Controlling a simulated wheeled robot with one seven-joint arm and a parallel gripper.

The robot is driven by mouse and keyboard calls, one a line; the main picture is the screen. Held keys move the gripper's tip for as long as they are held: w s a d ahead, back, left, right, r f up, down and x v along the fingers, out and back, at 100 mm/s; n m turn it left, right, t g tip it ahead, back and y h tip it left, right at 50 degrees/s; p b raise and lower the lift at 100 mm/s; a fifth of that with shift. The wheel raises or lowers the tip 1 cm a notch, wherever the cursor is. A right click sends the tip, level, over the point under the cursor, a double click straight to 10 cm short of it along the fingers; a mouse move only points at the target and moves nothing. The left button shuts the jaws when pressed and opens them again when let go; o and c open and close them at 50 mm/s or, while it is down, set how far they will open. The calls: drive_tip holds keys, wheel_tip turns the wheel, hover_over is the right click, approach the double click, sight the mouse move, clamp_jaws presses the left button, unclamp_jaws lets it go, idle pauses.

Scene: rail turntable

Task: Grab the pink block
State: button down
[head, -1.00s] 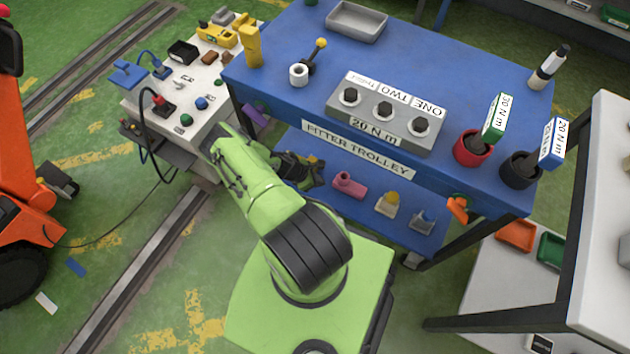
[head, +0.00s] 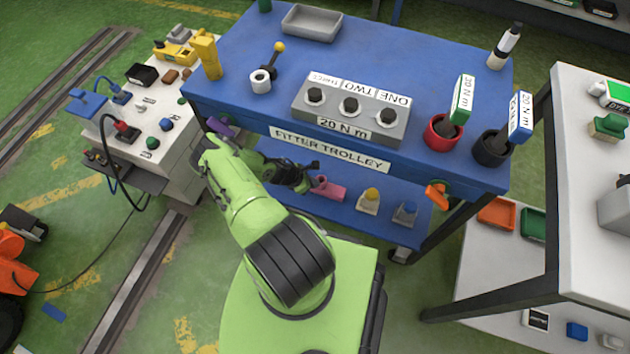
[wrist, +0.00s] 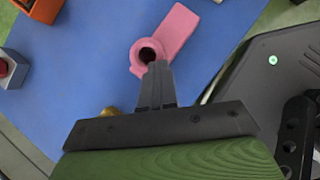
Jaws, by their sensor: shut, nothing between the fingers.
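The pink block (head: 331,188) lies on the lower blue shelf of the fitter trolley, partly hidden by my gripper in the head view. In the wrist view the pink block (wrist: 175,32) has a flat bar and a round end with a dark hole. My gripper (wrist: 156,66) is shut and empty, its fingertips right by the round end, overlapping its lower edge in the picture. I cannot tell whether they touch it. In the head view my gripper (head: 314,172) is small and dark at the left of the block.
On the same shelf, right of the block, stand a yellow-topped piece (head: 369,198) and a blue-topped piece (head: 405,213). The trolley's blue top (head: 240,107) overhangs the shelf. A purple piece (head: 221,127) sits near the trolley's left end.

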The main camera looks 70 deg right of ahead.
drive_tip(key=shift+w+a+f, duration=0.15)
drive_tip(key=shift+w+a, duration=0.85)
drive_tip(key=shift+w, duration=0.25)
